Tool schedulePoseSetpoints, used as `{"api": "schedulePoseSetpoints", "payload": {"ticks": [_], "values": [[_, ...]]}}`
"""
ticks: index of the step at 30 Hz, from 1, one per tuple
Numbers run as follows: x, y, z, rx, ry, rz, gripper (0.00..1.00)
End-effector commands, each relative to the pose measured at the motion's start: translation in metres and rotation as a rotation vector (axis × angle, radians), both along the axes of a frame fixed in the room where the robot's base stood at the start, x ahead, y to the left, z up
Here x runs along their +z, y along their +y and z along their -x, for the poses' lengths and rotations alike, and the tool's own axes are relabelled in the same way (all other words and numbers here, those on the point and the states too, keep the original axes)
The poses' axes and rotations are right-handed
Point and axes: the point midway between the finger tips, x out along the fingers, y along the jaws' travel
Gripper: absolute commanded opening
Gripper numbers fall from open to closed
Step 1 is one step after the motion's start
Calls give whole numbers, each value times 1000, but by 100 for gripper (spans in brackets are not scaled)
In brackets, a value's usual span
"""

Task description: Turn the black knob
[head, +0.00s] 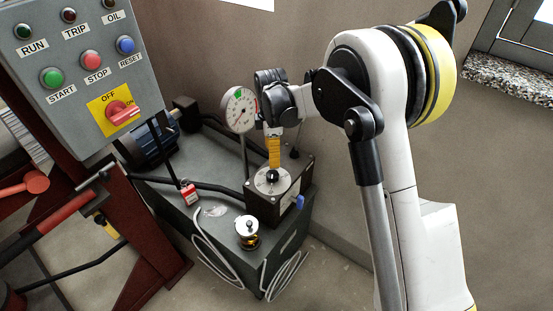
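The black knob (271,177) sits on a pale round plate on top of a dark box (262,209), at the picture's middle. My gripper (273,166) points down from above, with its yellow-orange fingers directly over the knob. The fingertips are at or just above the knob; I cannot tell whether they touch it. The fingers overlap from this angle, so I cannot see whether they are open or shut. The fingers hide the far side of the knob.
A pressure gauge (239,110) stands on a stem close left of my gripper. A blue handle (299,201) sticks out of the box's side. A metal-capped cup (247,233), red padlock (189,191) and cables are nearby. A grey control panel (70,62) stands left.

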Motion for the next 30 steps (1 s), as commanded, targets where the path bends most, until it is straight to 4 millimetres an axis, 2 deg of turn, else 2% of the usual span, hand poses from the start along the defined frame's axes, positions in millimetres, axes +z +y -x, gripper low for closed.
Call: {"api": "schedulePoseSetpoints", "payload": {"ticks": [9,15,20,27,28,30], "values": [[-64,0,0,-3,-1,0,62],[-92,-1,0,-3,-2,0,62],[-100,-1,0,-4,-2,0,62],[-100,-1,0,-4,-2,0,62],[-100,-1,0,-4,-2,0,60],[-100,-1,0,-4,-2,0,39]]}}
